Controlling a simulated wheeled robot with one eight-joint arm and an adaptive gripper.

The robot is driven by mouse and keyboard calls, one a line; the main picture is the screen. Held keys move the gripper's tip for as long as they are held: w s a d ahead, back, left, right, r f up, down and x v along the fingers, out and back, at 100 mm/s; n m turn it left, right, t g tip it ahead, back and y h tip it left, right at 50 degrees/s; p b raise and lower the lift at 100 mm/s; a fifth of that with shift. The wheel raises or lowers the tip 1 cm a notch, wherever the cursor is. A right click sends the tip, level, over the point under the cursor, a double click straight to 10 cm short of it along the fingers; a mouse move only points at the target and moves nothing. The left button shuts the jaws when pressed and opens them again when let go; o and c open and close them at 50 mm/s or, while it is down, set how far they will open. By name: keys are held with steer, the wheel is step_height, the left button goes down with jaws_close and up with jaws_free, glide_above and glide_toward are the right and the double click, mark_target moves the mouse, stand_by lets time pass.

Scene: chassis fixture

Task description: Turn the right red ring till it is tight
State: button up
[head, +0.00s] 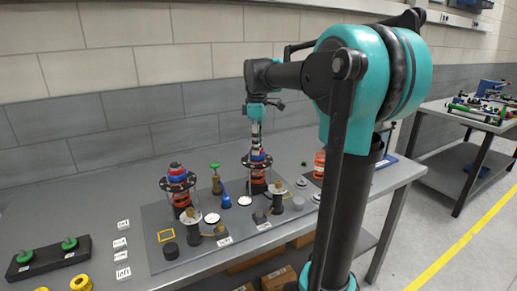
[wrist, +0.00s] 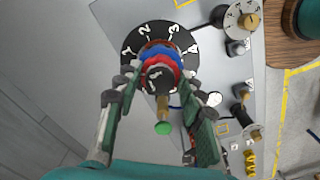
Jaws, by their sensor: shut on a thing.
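The right red ring (wrist: 160,66) sits on the post of the right fixture, next to a blue ring (wrist: 152,52), above a black disc (wrist: 128,40) with white numbers. In the head view the red ring (head: 257,158) shows small beneath my gripper (head: 256,145). In the wrist view my gripper (wrist: 158,84) has one finger at each side of the ring and is shut on it. Whether the ring is tight cannot be told. The left fixture (head: 177,181) has a similar red and blue stack and stands apart from my arm.
A green-topped valve (head: 215,168) stands between the fixtures, near a small blue part (head: 226,201). Dials and black knobs line the front of the grey plate (head: 155,215). A black rack with green parts (head: 69,243) lies at front left. The table behind the plate is mostly clear.

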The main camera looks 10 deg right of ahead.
steer(key=m, duration=0.5)
steer(key=shift+m, duration=0.3)
steer(key=m, duration=0.5)
steer(key=o, duration=0.9)
steer(key=shift+o, duration=0.2)
steer(key=shift+r, duration=0.1)
step_height(320, 180, up, 7)
steer(key=shift+f, duration=0.1)
